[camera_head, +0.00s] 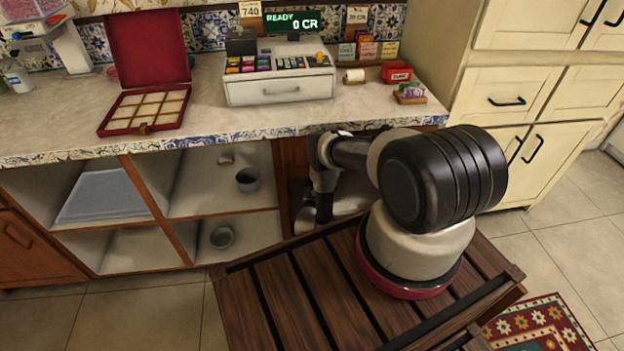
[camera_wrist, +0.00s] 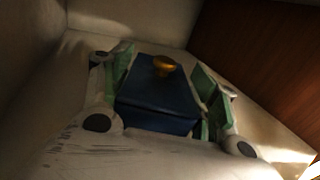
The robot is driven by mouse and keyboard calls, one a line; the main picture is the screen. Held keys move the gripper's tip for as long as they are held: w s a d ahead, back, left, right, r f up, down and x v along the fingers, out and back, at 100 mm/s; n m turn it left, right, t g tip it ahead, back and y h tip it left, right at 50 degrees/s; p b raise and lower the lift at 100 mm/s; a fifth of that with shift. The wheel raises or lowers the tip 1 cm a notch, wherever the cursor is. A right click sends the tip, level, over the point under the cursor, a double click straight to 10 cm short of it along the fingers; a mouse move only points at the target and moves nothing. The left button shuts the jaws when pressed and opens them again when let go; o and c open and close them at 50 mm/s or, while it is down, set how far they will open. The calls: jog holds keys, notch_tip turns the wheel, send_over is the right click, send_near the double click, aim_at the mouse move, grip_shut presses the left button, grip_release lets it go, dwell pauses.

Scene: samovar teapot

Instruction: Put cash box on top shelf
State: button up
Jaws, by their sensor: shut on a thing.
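The cash box (camera_wrist: 152,100) looks like a dark blue box with a gold knob on top. In the wrist view it sits between the green-padded fingers of my gripper (camera_wrist: 165,84), which is shut on it. Pale walls and a brown wooden panel surround it closely, inside a compartment. Whether its base touches the floor there is unclear. In the head view my arm reaches down into the right part of the shelf unit under the counter; the box and fingertips are hidden there. The upper shelf (camera_head: 205,205) shows left of my arm.
The counter (camera_head: 215,117) overhangs the shelves and holds a cash register (camera_head: 280,90) and an open red box (camera_head: 148,75).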

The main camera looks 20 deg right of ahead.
jog(key=shift+f, duration=0.1)
jog(key=o, duration=1.3)
jog(key=shift+c, duration=0.2)
jog(key=v, duration=1.2)
jog(key=shift+s+d, duration=0.1)
